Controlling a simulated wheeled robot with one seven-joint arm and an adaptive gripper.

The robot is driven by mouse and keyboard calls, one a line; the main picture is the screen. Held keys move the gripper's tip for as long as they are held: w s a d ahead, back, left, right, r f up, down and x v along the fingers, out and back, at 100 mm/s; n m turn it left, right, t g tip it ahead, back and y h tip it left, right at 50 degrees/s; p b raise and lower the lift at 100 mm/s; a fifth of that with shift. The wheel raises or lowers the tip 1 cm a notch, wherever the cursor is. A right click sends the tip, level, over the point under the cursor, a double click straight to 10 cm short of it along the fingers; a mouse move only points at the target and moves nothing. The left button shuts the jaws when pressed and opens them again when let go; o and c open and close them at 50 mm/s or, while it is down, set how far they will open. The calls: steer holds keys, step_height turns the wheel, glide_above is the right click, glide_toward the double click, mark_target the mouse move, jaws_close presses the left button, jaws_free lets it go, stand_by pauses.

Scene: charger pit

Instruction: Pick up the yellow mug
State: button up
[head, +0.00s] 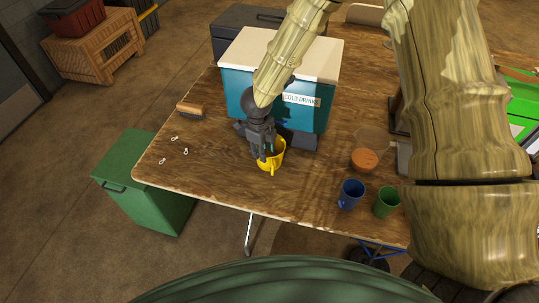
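The yellow mug (274,160) stands upright on the wooden table (230,182), near its front edge and in front of the cold drinks cooler. Its handle points toward me. My gripper (263,156) reaches down from above at the mug's left rim and hides part of that side. One finger appears to be over or inside the mug's mouth. The view is too small to tell whether the fingers are closed on the wall or apart from it.
The teal cooler (242,88) with a white lid stands right behind the mug. A blue mug (350,195), a green mug (387,202) and a container with orange contents (364,159) stand to the right. A brush (190,110) and small metal pieces (174,139) lie left.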

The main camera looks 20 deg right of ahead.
mark_target(263, 164)
steer(key=shift+a+f+p, duration=0.1)
steer(key=shift+f+p, duration=0.2)
steer(key=shift+f, duration=0.25)
steer(key=shift+w+f+p, duration=0.15)
steer(key=shift+f+p, duration=0.45)
steer(key=shift+f, duration=1.6)
steer(key=shift+c, duration=0.4)
jaws_close()
